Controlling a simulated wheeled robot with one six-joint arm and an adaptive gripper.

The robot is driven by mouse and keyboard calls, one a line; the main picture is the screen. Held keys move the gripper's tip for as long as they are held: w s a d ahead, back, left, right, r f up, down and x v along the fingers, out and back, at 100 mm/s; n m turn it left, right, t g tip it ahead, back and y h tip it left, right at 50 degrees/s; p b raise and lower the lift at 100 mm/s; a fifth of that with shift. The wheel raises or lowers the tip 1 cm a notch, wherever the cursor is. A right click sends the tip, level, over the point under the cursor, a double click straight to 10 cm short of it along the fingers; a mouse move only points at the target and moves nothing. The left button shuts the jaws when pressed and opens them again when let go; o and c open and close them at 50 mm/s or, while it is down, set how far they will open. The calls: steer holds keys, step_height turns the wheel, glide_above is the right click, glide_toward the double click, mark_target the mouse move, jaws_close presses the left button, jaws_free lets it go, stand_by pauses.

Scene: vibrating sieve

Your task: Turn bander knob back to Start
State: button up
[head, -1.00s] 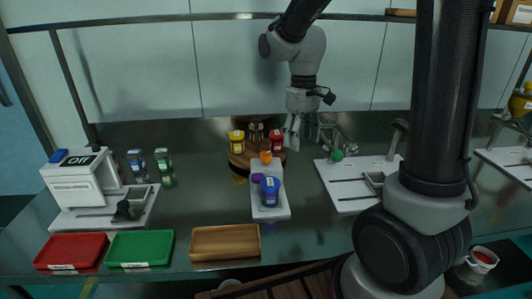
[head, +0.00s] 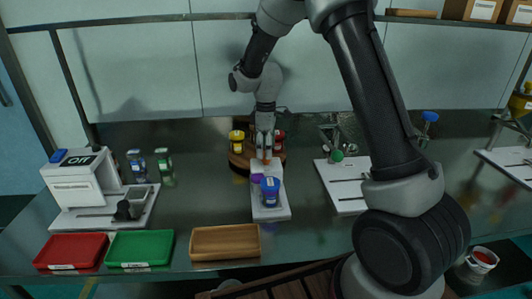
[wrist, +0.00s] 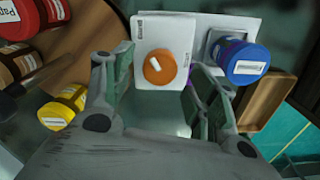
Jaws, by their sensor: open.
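The orange knob (wrist: 159,67) sits on a white panel (wrist: 148,24) in the wrist view. A short white bar on its top runs tilted, upper left to lower right. Small print is on the panel above left and below right of the knob; I cannot read it. My gripper (wrist: 155,85) is open, with one finger on each side of the knob and apart from it. In the head view, my gripper (head: 265,147) points down over the back end of the white bander base (head: 270,213); the knob is mostly hidden there.
A blue-lidded jar (head: 270,190) stands on the bander base, beside a purple piece (head: 256,178). A round wooden rack (head: 238,160) with jars, including a yellow-lidded one (head: 237,141), is close at the left. A white machine (head: 75,182) reads "Off".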

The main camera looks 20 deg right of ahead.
steer(key=shift+f, duration=1.05)
steer(key=c, duration=1.1)
steer(key=shift+o, duration=0.3)
steer(key=shift+m, duration=0.5)
steer(key=m, duration=0.4)
steer(key=shift+m, duration=0.4)
steer(key=m, duration=1.2)
steer(key=shift+m, duration=0.3)
steer(key=m, duration=0.5)
steer(key=shift+m, duration=0.3)
